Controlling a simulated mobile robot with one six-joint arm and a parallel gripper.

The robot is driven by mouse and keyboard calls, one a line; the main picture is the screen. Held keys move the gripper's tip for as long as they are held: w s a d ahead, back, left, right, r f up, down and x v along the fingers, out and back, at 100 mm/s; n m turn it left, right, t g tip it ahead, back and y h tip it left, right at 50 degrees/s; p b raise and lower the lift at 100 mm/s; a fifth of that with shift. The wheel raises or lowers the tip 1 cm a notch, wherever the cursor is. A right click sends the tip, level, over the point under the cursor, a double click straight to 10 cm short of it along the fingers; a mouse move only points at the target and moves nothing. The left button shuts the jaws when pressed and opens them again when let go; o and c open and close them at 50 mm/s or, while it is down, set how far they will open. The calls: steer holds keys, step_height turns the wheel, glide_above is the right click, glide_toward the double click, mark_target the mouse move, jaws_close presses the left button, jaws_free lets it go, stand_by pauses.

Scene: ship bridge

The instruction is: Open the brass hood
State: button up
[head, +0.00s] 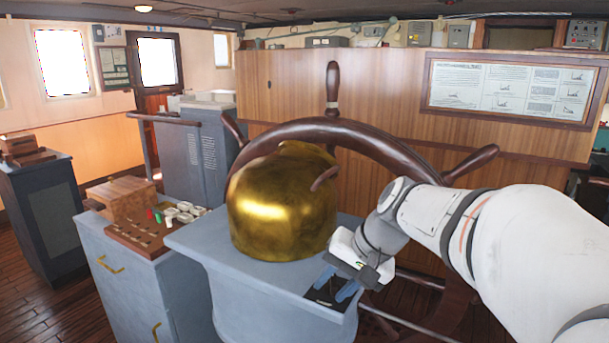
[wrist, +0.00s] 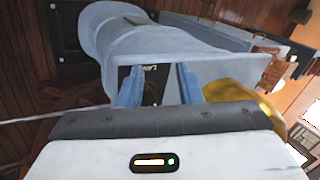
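The brass hood (head: 280,205) is a shiny golden dome on top of a grey-blue pedestal (head: 205,245). It sits down on the pedestal top, in front of the wooden wheel. My gripper (head: 327,291) is to the right of the hood, low over the pedestal's right front corner and apart from the hood. Its two blue fingers are spread with nothing held between them. In the wrist view the fingers (wrist: 158,74) point at the pedestal top, and a black plate shows between them. Part of the hood (wrist: 238,108) shows at right there, partly behind my gripper.
A dark wooden ship's wheel (head: 370,140) stands close behind the hood, and one handle overlaps the hood's right side. A grey cabinet (head: 150,285) with a wooden box and small coloured levers is at left. The black plate (head: 325,290) lies on the pedestal's corner.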

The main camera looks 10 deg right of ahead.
steer(key=w+d+r+m+t+y, duration=0.1)
steer(key=w+r+y, duration=0.15)
steer(key=w, duration=0.35)
steer(key=w+d+r+m+t+y, duration=0.1)
steer(key=w+d+r, duration=0.15)
steer(key=w, duration=0.25)
steer(key=m+t+y+b, duration=0.1)
steer(key=t+y, duration=0.3)
glide_toward(334, 172)
steer(key=r+x, duration=0.1)
steer(key=x, duration=0.7)
steer(key=f+p+x, duration=0.1)
steer(key=x, duration=0.2)
steer(key=shift+d, duration=0.1)
steer(key=shift+c, duration=0.3)
jaws_close()
